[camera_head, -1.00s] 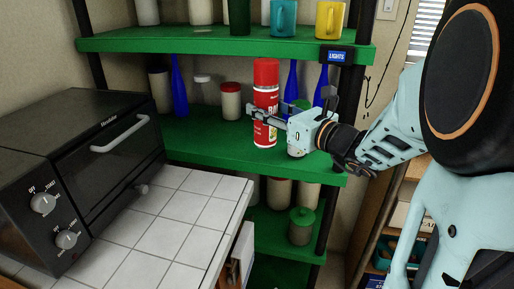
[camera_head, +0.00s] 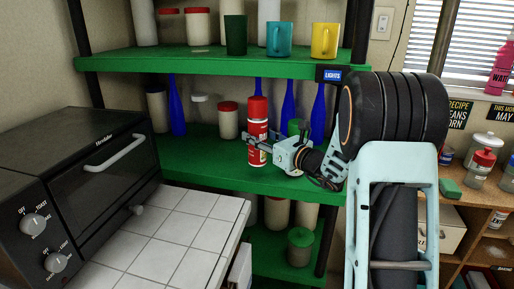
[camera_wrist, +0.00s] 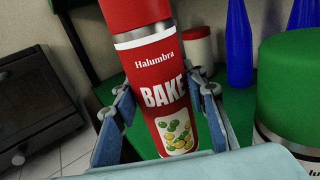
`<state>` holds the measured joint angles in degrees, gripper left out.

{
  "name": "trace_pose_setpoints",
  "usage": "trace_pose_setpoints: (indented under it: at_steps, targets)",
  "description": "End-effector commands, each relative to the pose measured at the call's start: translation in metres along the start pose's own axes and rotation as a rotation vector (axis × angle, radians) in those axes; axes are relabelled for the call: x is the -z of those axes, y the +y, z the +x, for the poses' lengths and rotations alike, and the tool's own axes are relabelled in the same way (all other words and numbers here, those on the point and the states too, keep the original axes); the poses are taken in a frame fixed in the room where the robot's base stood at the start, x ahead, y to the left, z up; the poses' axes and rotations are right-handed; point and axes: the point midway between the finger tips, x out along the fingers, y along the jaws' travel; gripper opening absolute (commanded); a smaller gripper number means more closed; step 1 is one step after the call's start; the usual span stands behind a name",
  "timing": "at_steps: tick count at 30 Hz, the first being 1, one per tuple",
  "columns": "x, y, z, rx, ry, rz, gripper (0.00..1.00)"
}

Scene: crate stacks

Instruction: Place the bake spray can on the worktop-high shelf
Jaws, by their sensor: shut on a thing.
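My gripper (camera_head: 262,146) is shut around the can's lower half, reaching in from the right. In the wrist view the can (camera_wrist: 155,75) stands between the two fingers of my gripper (camera_wrist: 160,105), with its BAKE label facing the camera. I cannot tell for sure whether the base touches the shelf.
Blue bottles (camera_head: 176,108) and white jars with red lids (camera_head: 228,122) stand behind. A green-lidded container (camera_wrist: 288,85) is close on the right. The upper shelf (camera_head: 200,62) holds mugs. A black toaster oven (camera_head: 85,170) sits left on the tiled counter (camera_head: 165,235).

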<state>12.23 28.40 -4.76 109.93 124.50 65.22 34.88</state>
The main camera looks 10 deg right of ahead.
Motion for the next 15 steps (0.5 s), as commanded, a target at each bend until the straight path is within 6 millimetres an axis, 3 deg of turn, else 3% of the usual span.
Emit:
trace_pose_setpoints:
  at_steps: [8,15]
  targets:
    - [0.014,-0.006,0.010,0.000,-0.002,0.000,0.09]
    - [0.044,-0.007,0.011,0.001,-0.002,0.000,0.09]
